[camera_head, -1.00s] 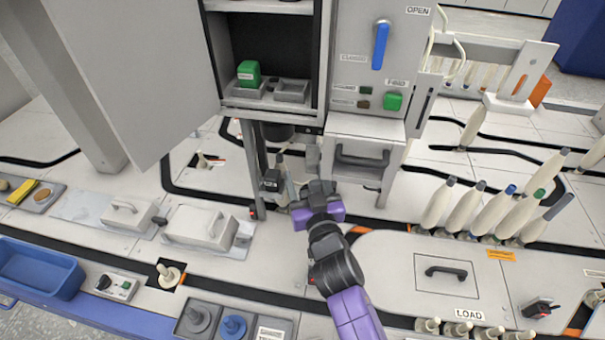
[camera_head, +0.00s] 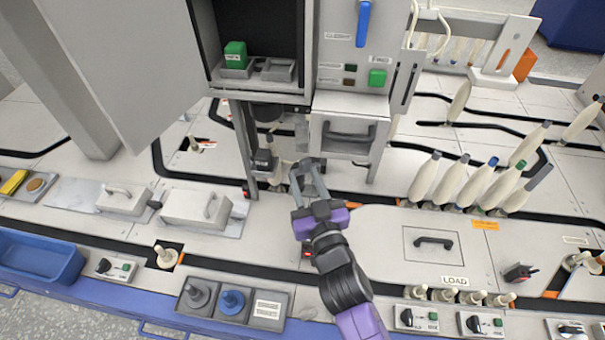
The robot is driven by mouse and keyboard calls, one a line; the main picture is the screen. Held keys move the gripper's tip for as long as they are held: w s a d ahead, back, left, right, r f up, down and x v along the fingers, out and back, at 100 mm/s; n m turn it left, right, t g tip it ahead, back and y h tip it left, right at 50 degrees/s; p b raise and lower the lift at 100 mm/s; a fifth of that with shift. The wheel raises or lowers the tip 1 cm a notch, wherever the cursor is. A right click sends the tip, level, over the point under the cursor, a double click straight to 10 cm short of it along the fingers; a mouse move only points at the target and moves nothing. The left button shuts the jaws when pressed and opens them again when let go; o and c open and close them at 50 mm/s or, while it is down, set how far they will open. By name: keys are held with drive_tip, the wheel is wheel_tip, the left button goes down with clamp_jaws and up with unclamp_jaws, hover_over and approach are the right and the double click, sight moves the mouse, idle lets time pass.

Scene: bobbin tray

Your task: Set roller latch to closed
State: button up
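My gripper (camera_head: 308,174) is low in front of the machine, well below the lever, near the grey drawer-like box with a handle (camera_head: 349,137). Its two fingers point away from me, are apart, and hold nothing visible.
A dark post with a small dark block (camera_head: 263,160) stands just left of my gripper. A large open grey door (camera_head: 135,70) fills the upper left. A green block (camera_head: 235,55) sits in the cabinet. Cream bobbins (camera_head: 452,181) stand in a row at right.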

drive_tip(key=shift+s+d, duration=0.2)
drive_tip(key=shift+s, duration=0.15)
drive_tip(key=shift+c, duration=0.3)
